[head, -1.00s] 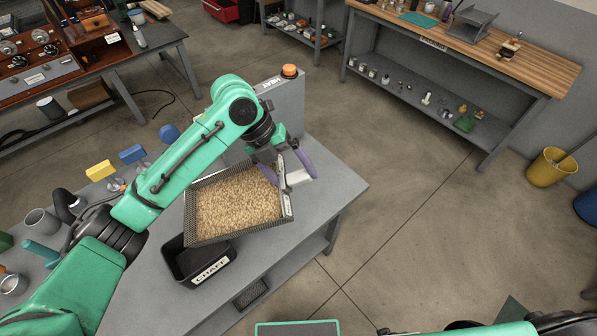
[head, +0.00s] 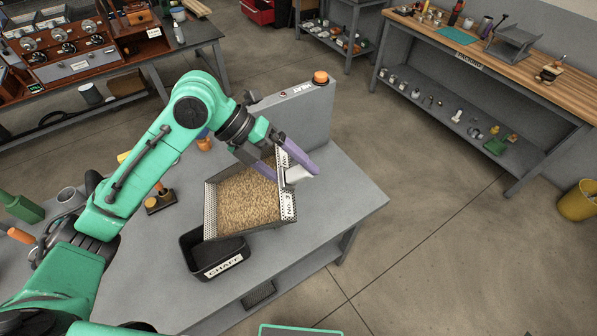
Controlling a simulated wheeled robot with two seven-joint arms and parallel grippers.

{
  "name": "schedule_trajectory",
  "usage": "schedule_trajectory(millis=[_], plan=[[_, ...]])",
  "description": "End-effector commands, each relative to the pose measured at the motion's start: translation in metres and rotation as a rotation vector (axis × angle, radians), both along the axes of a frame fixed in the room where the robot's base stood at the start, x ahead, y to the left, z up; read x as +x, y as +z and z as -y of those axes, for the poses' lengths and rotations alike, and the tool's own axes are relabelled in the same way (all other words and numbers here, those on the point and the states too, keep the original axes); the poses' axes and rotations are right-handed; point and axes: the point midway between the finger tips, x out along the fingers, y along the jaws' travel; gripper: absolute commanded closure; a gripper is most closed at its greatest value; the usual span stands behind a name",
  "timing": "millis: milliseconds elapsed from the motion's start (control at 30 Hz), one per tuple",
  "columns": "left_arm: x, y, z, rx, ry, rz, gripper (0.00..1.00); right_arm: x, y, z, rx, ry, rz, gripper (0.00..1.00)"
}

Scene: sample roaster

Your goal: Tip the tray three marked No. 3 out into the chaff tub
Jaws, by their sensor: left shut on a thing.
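The No. 3 tray (head: 248,200) is a perforated metal tray filled with tan grains, with a white label on its right side. My left gripper (head: 290,172) is shut on the tray at its right side, by the pale handle. The tray is held above the grey table, and its near left part overlaps the chaff tub in the picture. The chaff tub (head: 212,268) is a black bin with a white CHAFF label, standing on the table just below and in front of the tray. The tub's visible inside looks dark and empty. My right gripper is not in view.
A grey box with an orange button (head: 320,78) stands behind the tray on the table (head: 345,195). The table's right part is clear.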

Motion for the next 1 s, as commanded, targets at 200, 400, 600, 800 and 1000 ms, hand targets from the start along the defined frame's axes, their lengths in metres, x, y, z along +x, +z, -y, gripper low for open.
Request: schedule_trajectory(millis=[200,400,600,800,1000], plan=[[-0.006,0.014,-0.011,-0.052,0.001,0.032,0.98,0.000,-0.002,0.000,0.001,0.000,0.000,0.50],[-0.013,0.018,-0.025,-0.104,0.002,0.055,0.98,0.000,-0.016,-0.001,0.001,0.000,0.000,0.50],[-0.020,0.023,-0.040,-0.150,0.003,0.082,0.98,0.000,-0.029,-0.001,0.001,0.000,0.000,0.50],[-0.028,0.029,-0.054,-0.199,0.001,0.108,0.98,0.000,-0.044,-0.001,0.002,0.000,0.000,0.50],[-0.034,0.035,-0.067,-0.247,0.002,0.132,0.98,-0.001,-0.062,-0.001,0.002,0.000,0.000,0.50]])
